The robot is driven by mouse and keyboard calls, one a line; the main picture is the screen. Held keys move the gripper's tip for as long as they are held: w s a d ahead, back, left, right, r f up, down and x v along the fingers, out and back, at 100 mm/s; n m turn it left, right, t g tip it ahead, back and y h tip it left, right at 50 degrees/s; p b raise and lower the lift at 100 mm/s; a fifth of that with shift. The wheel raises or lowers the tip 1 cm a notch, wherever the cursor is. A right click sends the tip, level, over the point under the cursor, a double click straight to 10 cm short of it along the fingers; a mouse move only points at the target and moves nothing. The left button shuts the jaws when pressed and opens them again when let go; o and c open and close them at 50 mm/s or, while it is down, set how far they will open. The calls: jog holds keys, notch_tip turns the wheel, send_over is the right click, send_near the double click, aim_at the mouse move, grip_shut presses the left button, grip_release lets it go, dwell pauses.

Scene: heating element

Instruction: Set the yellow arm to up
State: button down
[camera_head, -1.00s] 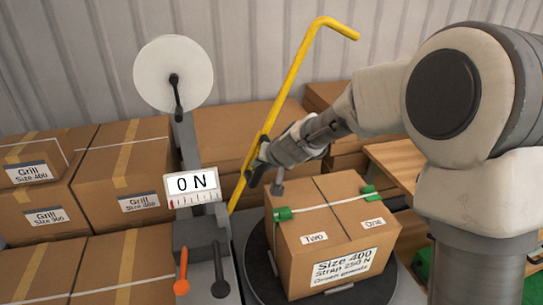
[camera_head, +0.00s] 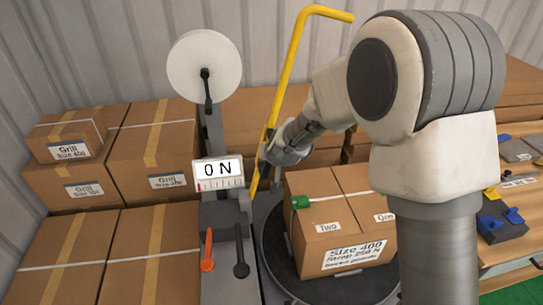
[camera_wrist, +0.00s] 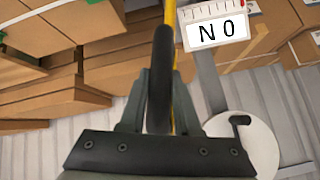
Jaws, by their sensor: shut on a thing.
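The yellow arm (camera_head: 283,85) is a long bent rod. It rises from beside the display post, leans slightly right, and its top end bends over to the right. My gripper (camera_head: 266,155) is at the arm's lower part, left of my wrist, and partly hidden there. In the wrist view my gripper's fingers (camera_wrist: 158,105) are closed on a dark grip (camera_wrist: 162,70) of the yellow arm. The yellow rod (camera_wrist: 171,18) shows just behind that grip. The arm's lower mount is partly hidden.
A display reading "0 N" (camera_head: 218,169) stands left of the arm, below a white reel (camera_head: 204,68). Orange (camera_head: 207,250) and dark (camera_head: 240,252) levers hang below it. A strapped carton (camera_head: 335,255) sits on a dark turntable (camera_head: 277,254). Stacked cartons (camera_head: 75,185) fill the left.

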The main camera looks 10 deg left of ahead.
jog(key=c, duration=0.6)
grip_release()
jog(key=shift+f, duration=0.1)
jog(key=p+v, duration=0.5)
jog(key=v, duration=1.2)
jog(key=shift+s+r, duration=0.1)
jog(key=shift+r, duration=0.1)
